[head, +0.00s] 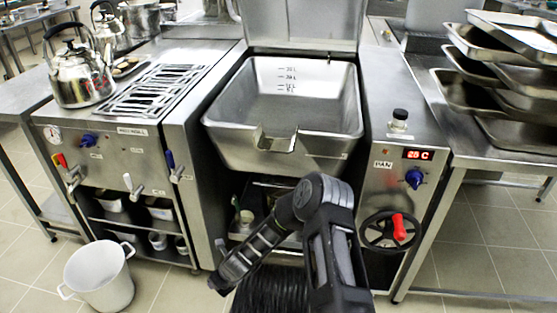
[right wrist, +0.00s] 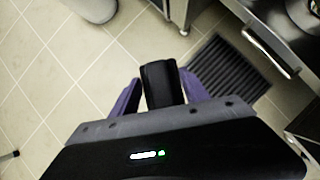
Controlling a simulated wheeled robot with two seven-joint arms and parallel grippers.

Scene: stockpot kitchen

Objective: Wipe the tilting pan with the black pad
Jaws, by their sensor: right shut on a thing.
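The tilting pan (head: 285,110) stands in the middle of the head view, its lid (head: 300,22) raised. Its basin looks empty, with grey metal walls, level marks on the back wall and a pouring notch at the front. In the right wrist view my right gripper (right wrist: 160,88) has its purple fingers shut on the black pad (right wrist: 162,82), over the tiled floor. In the head view my right arm bends down in front of the pan, low and apart from the basin. I cannot make out the pad there. My left gripper is not in view.
A panel with a red display (head: 418,154) and a handwheel (head: 390,231) is right of the pan. Stacked trays (head: 505,75) stand farther right. A kettle (head: 78,75) stands on the left range. A white pot (head: 100,277) and a dark grate (right wrist: 225,68) are on the floor.

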